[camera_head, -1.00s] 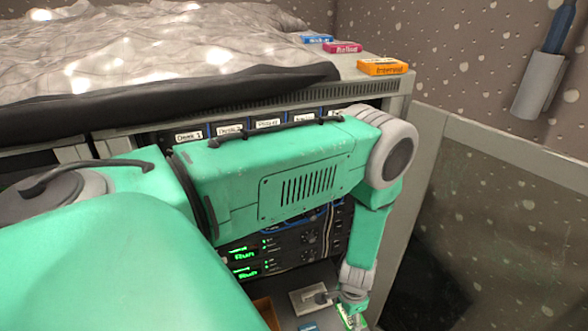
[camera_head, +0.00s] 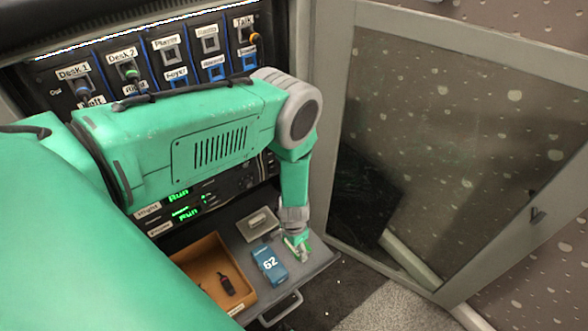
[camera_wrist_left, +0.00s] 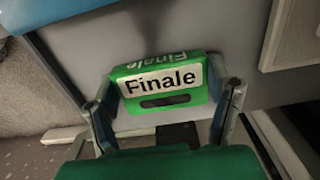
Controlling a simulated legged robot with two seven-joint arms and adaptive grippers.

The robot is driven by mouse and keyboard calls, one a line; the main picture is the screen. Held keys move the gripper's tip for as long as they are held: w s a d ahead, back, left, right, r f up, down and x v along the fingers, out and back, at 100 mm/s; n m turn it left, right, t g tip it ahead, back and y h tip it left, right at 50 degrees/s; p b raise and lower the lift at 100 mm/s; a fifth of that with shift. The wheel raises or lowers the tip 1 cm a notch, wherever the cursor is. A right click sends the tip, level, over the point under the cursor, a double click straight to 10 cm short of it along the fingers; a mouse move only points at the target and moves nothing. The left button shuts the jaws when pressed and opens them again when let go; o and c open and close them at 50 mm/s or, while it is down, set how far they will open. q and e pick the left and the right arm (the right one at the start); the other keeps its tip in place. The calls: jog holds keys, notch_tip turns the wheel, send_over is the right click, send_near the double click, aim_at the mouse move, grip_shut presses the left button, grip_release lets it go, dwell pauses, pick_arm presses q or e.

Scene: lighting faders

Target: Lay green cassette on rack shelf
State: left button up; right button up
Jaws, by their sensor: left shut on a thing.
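The green cassette (camera_wrist_left: 158,85), with a white "Finale" label, sits between the fingers of my left gripper (camera_wrist_left: 163,105) in the left wrist view. The fingers close on its two sides. In the head view my left gripper (camera_head: 297,247) points down over the right end of the grey pull-out rack shelf (camera_head: 318,261), and only a little of the cassette shows. The grey shelf surface (camera_wrist_left: 200,40) lies behind the cassette in the wrist view. I cannot tell whether the cassette touches it. My right gripper is not in view.
A blue box marked 62 (camera_head: 269,263) lies just left of the gripper. A small grey plate (camera_head: 258,224) and an orange-brown tray (camera_head: 204,262) holding a dark object (camera_head: 227,285) are also on the shelf. An open glass door (camera_head: 450,140) stands to the right.

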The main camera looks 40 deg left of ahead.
pick_arm(q)
jog(key=o, duration=1.3)
jog(key=shift+c, duration=0.2)
jog(key=shift+r, duration=0.25)
notch_tip(320, 180, up, 12)
jog(key=p, duration=0.5)
jog(key=s+r+n, duration=0.1)
jog(key=s+r, duration=0.4)
jog(key=s, duration=0.5)
jog(key=s+d+r+n, duration=0.1)
jog(key=s+r, duration=0.5)
jog(key=s, duration=0.5)
jog(key=shift+d+r+n+t+b, duration=0.15)
jog(key=shift+d+n+t+b, duration=0.15)
jog(key=shift+s, duration=0.15)
